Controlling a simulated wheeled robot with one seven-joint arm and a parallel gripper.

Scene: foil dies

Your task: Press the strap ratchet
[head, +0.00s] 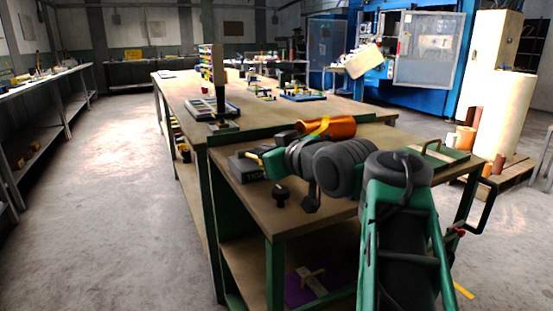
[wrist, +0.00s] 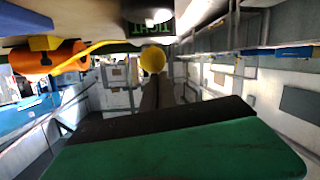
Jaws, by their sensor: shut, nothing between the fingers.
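An orange foil roll (head: 340,127) lies on the near workbench with a yellow strap (head: 321,126) over it. In the wrist view the roll (wrist: 62,57) is at the upper left, and the strap (wrist: 98,45) runs from it toward a round yellow end piece (wrist: 153,59). That piece lies just beyond my fingertips; I cannot tell whether they touch it, or whether it is the ratchet's handle. My gripper (head: 262,152) is shut and empty, low over the bench beside a dark box. Its dark fingers (wrist: 156,80) show in the wrist view. My arm hides part of the bench.
The dark box (head: 246,168) sits by the bench's left edge, with black knobs (head: 281,193) in front. A green tray with a handle (head: 442,156) is at the right. A longer bench (head: 270,112) stands behind. The floor at left is clear.

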